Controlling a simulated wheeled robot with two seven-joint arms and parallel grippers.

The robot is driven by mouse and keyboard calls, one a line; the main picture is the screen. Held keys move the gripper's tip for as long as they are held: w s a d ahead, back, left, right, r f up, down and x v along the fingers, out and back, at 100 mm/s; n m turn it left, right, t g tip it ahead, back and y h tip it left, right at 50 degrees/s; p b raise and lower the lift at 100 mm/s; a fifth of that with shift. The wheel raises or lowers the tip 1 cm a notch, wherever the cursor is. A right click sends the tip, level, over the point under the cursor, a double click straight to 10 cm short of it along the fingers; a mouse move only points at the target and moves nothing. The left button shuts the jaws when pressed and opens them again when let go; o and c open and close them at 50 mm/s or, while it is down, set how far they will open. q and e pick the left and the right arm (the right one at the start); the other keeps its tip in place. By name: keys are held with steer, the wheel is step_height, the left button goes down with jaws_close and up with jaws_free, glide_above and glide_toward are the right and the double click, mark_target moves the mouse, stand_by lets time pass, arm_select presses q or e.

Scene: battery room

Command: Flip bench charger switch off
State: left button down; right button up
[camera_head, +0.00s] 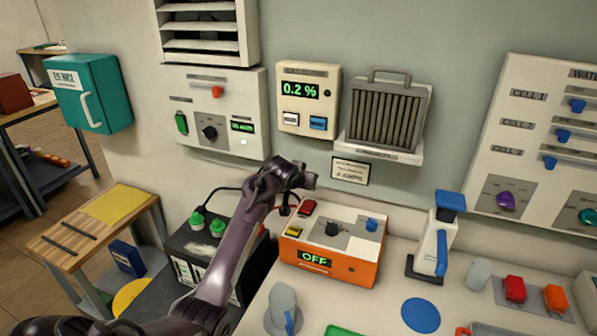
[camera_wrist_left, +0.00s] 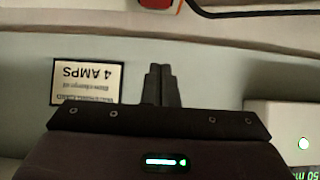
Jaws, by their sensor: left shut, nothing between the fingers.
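The bench charger (camera_head: 345,272) is an orange box with a sloping white top on the bench. Its display (camera_head: 314,258) reads OFF in green. The white top carries a red switch (camera_head: 307,207), a yellow button (camera_head: 293,232), a black knob (camera_head: 332,229) and a blue knob (camera_head: 372,224). My left gripper (camera_head: 311,181) is shut and empty, just above and behind the red switch, apart from it. Its closed fingers (camera_wrist_left: 161,84) show in the left wrist view, with a red part at the top edge. My right gripper is not in view.
A placard (camera_head: 350,171) and a gas meter reading 0.2 % (camera_head: 308,100) hang on the wall behind. A black battery (camera_head: 207,262) with green caps stands left of the charger. A blue-and-white bottle (camera_head: 434,245) and a grey jug (camera_head: 283,310) stand nearby.

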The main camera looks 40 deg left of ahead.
arm_select(q)
steer(key=s+r, duration=0.4)
steer(key=r, duration=0.1)
steer(key=shift+d+b, duration=0.45)
steer(key=shift+w+r, duration=0.1)
